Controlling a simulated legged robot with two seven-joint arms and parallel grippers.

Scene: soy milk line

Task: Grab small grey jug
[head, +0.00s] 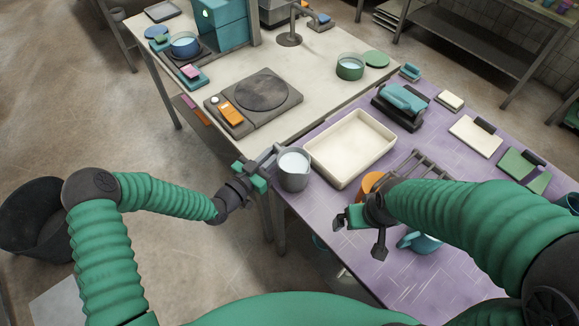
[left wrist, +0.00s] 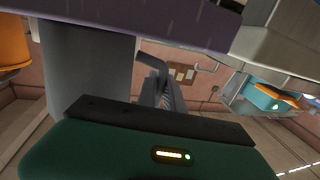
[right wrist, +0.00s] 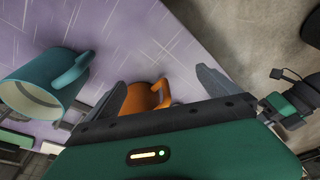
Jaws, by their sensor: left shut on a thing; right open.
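The small grey jug (head: 294,170) holds white liquid and is upright at the left corner of the purple table (head: 390,275). My left gripper (head: 264,168) is shut on its handle side, at the left of the jug. In the left wrist view the jug's grey body (left wrist: 88,65) fills the left part, close to the fingers. I cannot tell whether its base touches the table. My right gripper (head: 360,236) is open and empty above the purple table. In the right wrist view an orange mug (right wrist: 145,98) shows beyond its fingers (right wrist: 163,88).
A cream tray (head: 350,148) lies right behind the jug. A teal mug (right wrist: 48,82) lies or stands near the orange mug. A hot plate (head: 262,90) and a green pot (head: 350,68) stand on the pale counter (head: 310,95).

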